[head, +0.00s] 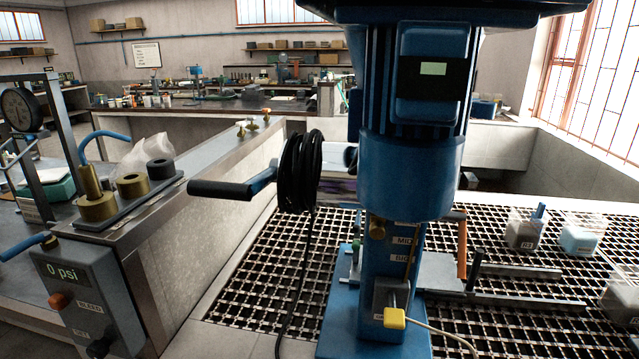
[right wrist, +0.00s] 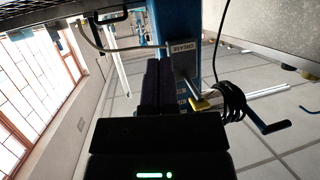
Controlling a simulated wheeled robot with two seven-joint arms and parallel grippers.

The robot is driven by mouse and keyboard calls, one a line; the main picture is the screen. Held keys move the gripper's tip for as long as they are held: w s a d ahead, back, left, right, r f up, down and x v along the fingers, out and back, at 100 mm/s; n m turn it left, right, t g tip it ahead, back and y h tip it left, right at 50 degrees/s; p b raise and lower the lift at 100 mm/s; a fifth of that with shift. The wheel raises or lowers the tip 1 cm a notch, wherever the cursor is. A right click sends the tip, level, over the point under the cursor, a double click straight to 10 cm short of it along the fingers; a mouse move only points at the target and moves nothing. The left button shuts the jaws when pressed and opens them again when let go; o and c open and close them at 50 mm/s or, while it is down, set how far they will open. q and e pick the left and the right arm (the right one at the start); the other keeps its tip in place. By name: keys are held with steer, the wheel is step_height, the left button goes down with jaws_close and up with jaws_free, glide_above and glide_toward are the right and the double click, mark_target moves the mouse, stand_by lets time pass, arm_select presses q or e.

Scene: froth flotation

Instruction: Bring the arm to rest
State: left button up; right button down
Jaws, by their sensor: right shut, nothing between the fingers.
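My right gripper (right wrist: 159,64) shows in the right wrist view. Its two dark fingers lie side by side, shut with nothing between them. Beyond and beside them is the blue column of the flotation machine (right wrist: 183,28), with a labelled plate, a yellow-tipped lever (right wrist: 199,104) and a coiled black cable (right wrist: 235,104). I cannot tell whether the fingers touch the machine. In the head view the blue flotation machine (head: 405,180) stands upright on the metal grating, and the black cable coil (head: 299,172) hangs on its side handle. My left gripper is not in view in either picture.
Clear containers (head: 581,238) stand on the grating (head: 290,270) at the right. A ledge (head: 215,165) at the left bears a dark tray of brass and dark weights (head: 131,186). A grey box reading 0 psi (head: 80,290) is on its front.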

steer(key=s+a+f+n+g, duration=0.1)
steer(key=s+f+g, duration=0.2)
steer(key=s+g, duration=0.3)
steer(key=s+a+f+n+g, duration=0.1)
steer(key=s+a+f+g, duration=0.2)
steer(key=s, duration=0.5)
steer(key=s+d+f+g+b, duration=0.1)
steer(key=s+f+g, duration=0.1)
steer(key=f, duration=0.8)
steer(key=s+d+f+g, duration=0.1)
steer(key=s+f, duration=0.1)
steer(key=f, duration=0.7)
steer(key=s+d+f+g+b, duration=0.1)
steer(key=s+d+f, duration=0.1)
steer(key=s+f, duration=0.9)
steer(key=shift+s+d+f+n, duration=0.2)
steer(key=shift+s+f+n, duration=0.15)
steer(key=shift+s, duration=0.65)
